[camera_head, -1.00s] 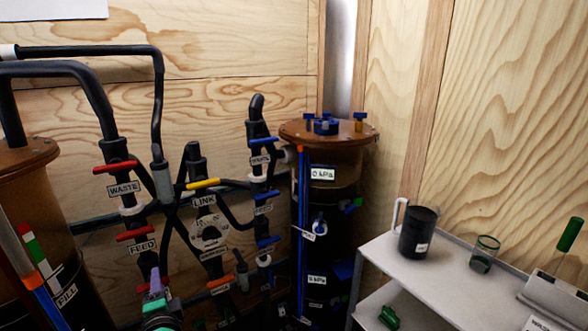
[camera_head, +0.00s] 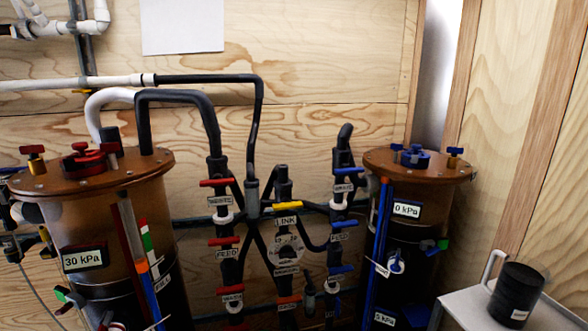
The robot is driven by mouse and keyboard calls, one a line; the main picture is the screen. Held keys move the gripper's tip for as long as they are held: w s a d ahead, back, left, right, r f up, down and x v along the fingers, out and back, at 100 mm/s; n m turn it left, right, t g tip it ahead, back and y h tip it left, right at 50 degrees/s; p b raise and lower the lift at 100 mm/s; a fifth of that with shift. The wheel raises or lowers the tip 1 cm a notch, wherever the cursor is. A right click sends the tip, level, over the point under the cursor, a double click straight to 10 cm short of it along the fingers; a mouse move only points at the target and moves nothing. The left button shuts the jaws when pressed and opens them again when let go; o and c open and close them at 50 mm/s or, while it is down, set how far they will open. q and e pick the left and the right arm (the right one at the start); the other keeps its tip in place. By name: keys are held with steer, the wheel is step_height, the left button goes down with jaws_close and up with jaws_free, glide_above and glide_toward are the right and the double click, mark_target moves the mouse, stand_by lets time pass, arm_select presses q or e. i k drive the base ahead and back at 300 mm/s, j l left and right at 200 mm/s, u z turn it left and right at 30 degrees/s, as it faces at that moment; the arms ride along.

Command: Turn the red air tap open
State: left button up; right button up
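The left tank (camera_head: 130,215) has a brown lid and a label reading 30 kPa. On its lid are a red multi-armed knob (camera_head: 82,160) and a small dark red tap (camera_head: 33,151) at the left edge. Red lever handles also sit on the pipe in the middle: an upper one (camera_head: 220,183), one above the FEED label (camera_head: 223,241) and a lower one (camera_head: 230,289). I cannot tell from labels which red handle is the air tap. Neither of my grippers is in view.
A second tank (camera_head: 405,235) with blue taps and a 0 kPa label stands right of the pipes. A yellow handle (camera_head: 287,206) sits by the LINK label. A black mug (camera_head: 516,290) stands on a shelf at lower right. Pipes arch over the left tank.

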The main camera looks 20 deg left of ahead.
mark_target(34, 151)
steer(key=u, duration=2.2)
